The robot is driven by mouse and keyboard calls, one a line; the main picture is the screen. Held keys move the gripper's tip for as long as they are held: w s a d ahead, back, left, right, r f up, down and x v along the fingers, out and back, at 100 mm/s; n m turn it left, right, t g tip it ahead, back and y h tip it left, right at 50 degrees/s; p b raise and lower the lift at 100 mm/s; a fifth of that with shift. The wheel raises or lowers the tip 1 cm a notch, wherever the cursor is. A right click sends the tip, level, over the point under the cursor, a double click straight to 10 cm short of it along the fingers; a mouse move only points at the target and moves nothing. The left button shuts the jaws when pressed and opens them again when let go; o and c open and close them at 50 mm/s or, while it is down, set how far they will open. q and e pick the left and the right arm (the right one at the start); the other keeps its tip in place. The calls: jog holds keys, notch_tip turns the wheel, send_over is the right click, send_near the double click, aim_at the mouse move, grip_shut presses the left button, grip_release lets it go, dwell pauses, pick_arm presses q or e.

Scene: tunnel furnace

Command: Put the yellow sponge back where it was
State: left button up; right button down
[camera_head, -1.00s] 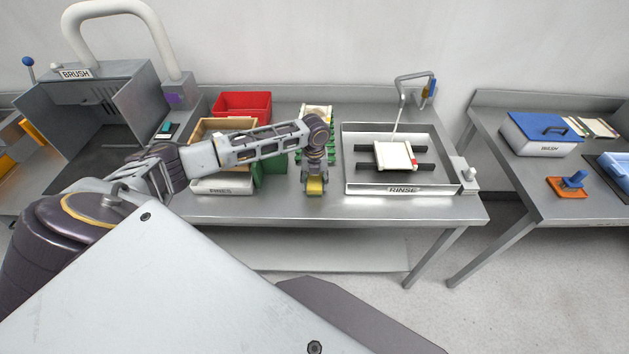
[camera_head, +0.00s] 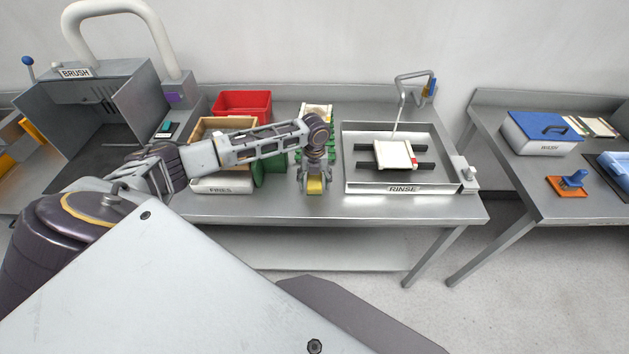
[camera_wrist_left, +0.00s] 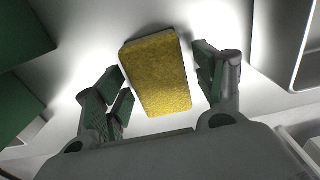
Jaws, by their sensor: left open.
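The yellow sponge (camera_head: 314,186) lies on the steel table near its front edge, between the bins and the rinse tray. In the left wrist view the sponge (camera_wrist_left: 158,74) is a yellow block lying between the spread fingers, apart from both, with bare metal around it. My left gripper (camera_head: 314,190) points down over the sponge and is open and empty; in the left wrist view its green-padded fingers (camera_wrist_left: 163,88) stand on either side. My right gripper is not in view.
The rinse tray (camera_head: 402,189) stands right of the sponge, holding a white plate (camera_head: 393,154). Left are a wooden bin (camera_head: 203,126), a green bin and a red bin (camera_head: 242,103). A green rack (camera_head: 330,142) stands behind the gripper. The table's front strip is clear.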

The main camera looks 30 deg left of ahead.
aim_at(315, 179)
pick_arm(q)
notch_tip(315, 179, up, 12)
jog(key=b, duration=0.1)
dwell(0.6)
dwell(0.6)
